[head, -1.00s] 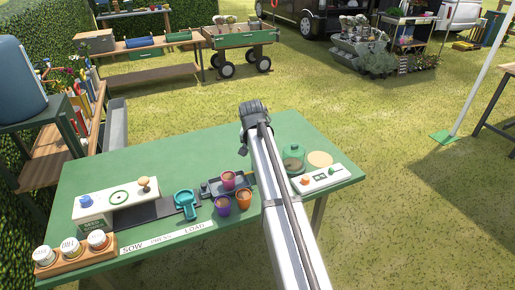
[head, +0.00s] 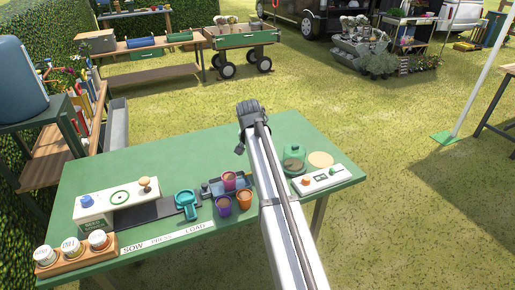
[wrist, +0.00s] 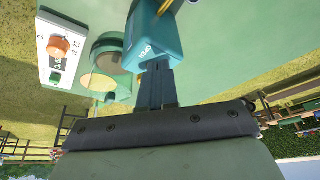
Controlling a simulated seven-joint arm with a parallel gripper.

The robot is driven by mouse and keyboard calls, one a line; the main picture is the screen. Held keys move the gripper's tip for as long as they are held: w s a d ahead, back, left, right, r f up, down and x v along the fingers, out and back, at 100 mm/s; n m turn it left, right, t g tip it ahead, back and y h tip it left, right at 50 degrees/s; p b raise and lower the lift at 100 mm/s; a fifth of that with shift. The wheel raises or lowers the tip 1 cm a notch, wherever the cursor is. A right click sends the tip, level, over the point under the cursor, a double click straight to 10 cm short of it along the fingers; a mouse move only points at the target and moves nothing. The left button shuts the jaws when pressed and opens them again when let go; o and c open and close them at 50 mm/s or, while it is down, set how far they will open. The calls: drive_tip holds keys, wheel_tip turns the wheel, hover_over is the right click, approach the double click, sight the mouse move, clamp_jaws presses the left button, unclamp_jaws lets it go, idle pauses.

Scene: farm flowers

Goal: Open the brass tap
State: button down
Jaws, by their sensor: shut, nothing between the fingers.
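My gripper (wrist: 156,68) is shut and empty in the wrist view, its fingertips in front of the lower edge of a teal block (wrist: 150,40) with white lettering. I cannot tell whether they touch it. A small brownish-gold piece (wrist: 165,6) shows above the block at the picture's top edge; I cannot tell whether it is the brass tap. No tap can be made out clearly in the head view, where my arm hides part of the table and my fingertips do not show.
A blue tank (head: 20,80) stands at the left. The table's back is clear.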

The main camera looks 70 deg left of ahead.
drive_tip(key=shift+s+a+m+t+h, duration=0.1)
drive_tip(key=shift+a+m+t+h, duration=0.2)
drive_tip(key=shift+m, duration=0.75)
drive_tip(key=shift+s+a+m+t+h, duration=0.1)
drive_tip(key=shift+a+m+t+h, duration=0.2)
drive_tip(key=shift+m, duration=0.75)
idle(1.1)
drive_tip(key=shift+a+m+h, duration=0.25)
drive_tip(key=shift+m, duration=0.5)
drive_tip(key=shift+a+m+h, duration=0.2)
drive_tip(key=shift+m+h, duration=0.05)
drive_tip(key=shift+m, duration=0.5)
drive_tip(key=shift+w+a, duration=0.1)
drive_tip(key=shift+a, duration=0.1)
idle(1.7)
idle(0.4)
drive_tip(key=s+d+r, duration=0.2)
drive_tip(key=s+r, duration=0.5)
drive_tip(key=r, duration=0.2)
drive_tip(key=shift+s+d+r, duration=0.15)
drive_tip(key=shift+d, duration=0.2)
